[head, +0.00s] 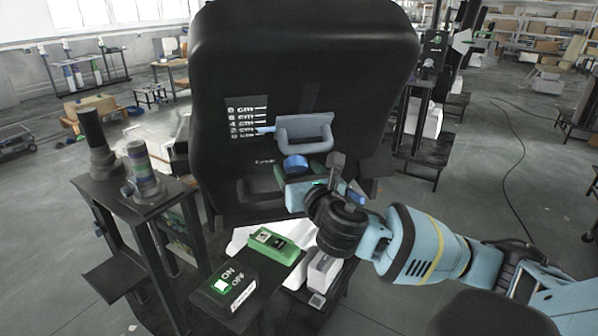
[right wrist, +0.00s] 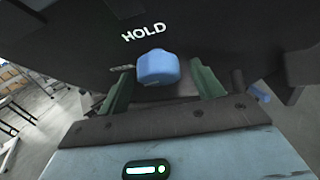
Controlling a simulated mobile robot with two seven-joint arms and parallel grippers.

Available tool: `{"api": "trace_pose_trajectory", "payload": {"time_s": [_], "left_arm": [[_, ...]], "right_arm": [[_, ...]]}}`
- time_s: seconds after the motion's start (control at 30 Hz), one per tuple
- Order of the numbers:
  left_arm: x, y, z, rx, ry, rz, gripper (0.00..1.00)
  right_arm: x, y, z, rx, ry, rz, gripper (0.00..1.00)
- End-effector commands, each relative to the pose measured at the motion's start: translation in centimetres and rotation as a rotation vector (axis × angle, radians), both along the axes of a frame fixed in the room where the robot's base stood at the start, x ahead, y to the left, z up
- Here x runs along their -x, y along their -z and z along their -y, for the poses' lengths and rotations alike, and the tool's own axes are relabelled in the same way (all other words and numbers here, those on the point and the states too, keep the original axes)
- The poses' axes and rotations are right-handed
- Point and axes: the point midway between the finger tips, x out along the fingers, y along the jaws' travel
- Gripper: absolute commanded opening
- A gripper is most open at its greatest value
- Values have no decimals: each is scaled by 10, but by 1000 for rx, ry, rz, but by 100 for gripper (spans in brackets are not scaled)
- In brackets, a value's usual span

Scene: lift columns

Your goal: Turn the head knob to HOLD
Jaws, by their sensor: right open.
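The blue head knob (head: 295,162) sits low on the front of a large black panel (head: 225,60), below a grey handle. In the right wrist view the knob (right wrist: 158,68) shows just below the white HOLD lettering (right wrist: 143,33). My right gripper (head: 303,172) is open at the knob. In the right wrist view its green fingers (right wrist: 162,88) stand to the left and right of the knob, with gaps on both sides. A small mark left of the knob is too blurred to read. My left gripper is not in view.
The grey handle (head: 304,131) projects above the knob, with a centimetre scale (head: 246,118) to its left. Below stand an ON/OFF switch box (head: 225,287) and a green box (head: 274,246). A dark stand (head: 150,205) with two cylinders is at left. Open floor lies at right.

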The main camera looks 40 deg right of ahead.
Motion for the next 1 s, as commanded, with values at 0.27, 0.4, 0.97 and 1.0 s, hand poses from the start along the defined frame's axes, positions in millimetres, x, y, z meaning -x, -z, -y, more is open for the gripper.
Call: {"api": "trace_pose_trajectory", "payload": {"time_s": [0.27,0.4,0.97,1.0], "left_arm": [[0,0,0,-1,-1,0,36],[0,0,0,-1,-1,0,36],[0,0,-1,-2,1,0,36],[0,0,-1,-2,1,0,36]], "right_arm": [[0,0,0,0,0,0,53],[0,0,0,0,0,0,35],[1,1,1,-86,-73,34,22],[1,1,2,-106,-88,43,22]]}}
